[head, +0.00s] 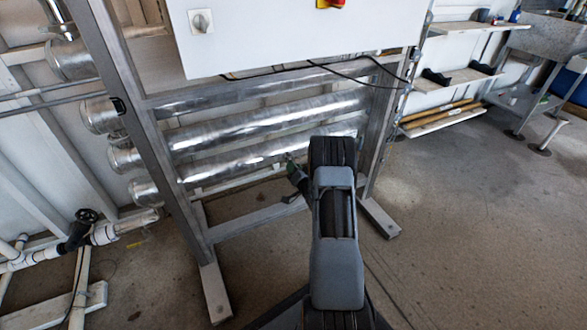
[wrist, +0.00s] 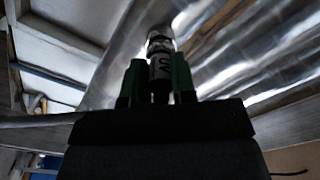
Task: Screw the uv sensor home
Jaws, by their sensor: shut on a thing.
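The uv sensor (wrist: 160,68) is a dark cylinder with pale lettering, seen upright in the wrist view. My gripper (wrist: 158,80) has its green fingers on either side of it and is shut on it. The sensor's far end meets a pale collar (wrist: 160,36) on a shiny metal reactor tube (wrist: 122,62); how deep it sits in there I cannot tell. In the head view my gripper (head: 291,165) is at the lowest metal tube (head: 235,163), partly hidden by my arm, and the sensor cannot be made out.
A steel frame (head: 133,120) surrounds the stacked tubes, with a white control cabinet (head: 300,32) above and dark cables (head: 345,72) hanging below it. White pipes with a black valve (head: 80,228) stand at left. Shelves (head: 450,78) line the right wall.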

